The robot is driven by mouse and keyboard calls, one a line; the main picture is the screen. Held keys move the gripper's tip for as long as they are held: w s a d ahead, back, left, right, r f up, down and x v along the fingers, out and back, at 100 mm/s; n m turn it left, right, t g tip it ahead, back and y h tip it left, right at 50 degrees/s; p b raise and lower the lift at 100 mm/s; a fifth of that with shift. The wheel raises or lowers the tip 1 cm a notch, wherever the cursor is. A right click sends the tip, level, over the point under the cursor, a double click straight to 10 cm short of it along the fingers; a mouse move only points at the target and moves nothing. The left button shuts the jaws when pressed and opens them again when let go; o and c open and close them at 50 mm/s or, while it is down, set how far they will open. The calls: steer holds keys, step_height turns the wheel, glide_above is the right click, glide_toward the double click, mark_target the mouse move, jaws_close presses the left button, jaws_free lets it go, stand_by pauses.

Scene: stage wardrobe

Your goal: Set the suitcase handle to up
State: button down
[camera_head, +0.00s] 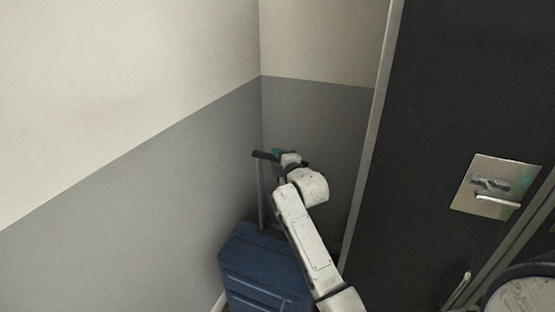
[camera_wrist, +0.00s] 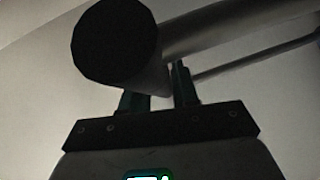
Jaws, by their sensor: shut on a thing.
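A blue suitcase (camera_head: 262,268) stands upright on the floor in the corner at the lower middle of the head view. Its handle (camera_head: 265,156) is raised well above the case, with a dark grip bar on a pale pole (camera_head: 260,195). My gripper (camera_head: 278,154) is at the handle's height, at the end of my white arm. In the wrist view the dark round end of the handle's grip bar (camera_wrist: 115,42) is close up, and my gripper (camera_wrist: 160,85) has its fingers around the bar, shut on it. My arm hides part of the suitcase's right side.
Grey and cream walls (camera_head: 120,200) meet in the corner close behind and left of the suitcase. A tall dark panel (camera_head: 430,130) with a metal latch plate (camera_head: 495,187) stands close on the right. The room around my arm is narrow.

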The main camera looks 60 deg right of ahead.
steer(key=shift+r, duration=0.45)
steer(key=c, duration=1.2)
jaws_free()
steer(key=shift+o, duration=1.4)
steer(key=shift+f, duration=0.15)
steer(key=v, duration=1)
steer(key=shift+s+a, duration=0.25)
steer(key=shift+s, duration=0.05)
steer(key=shift+a, duration=0.1)
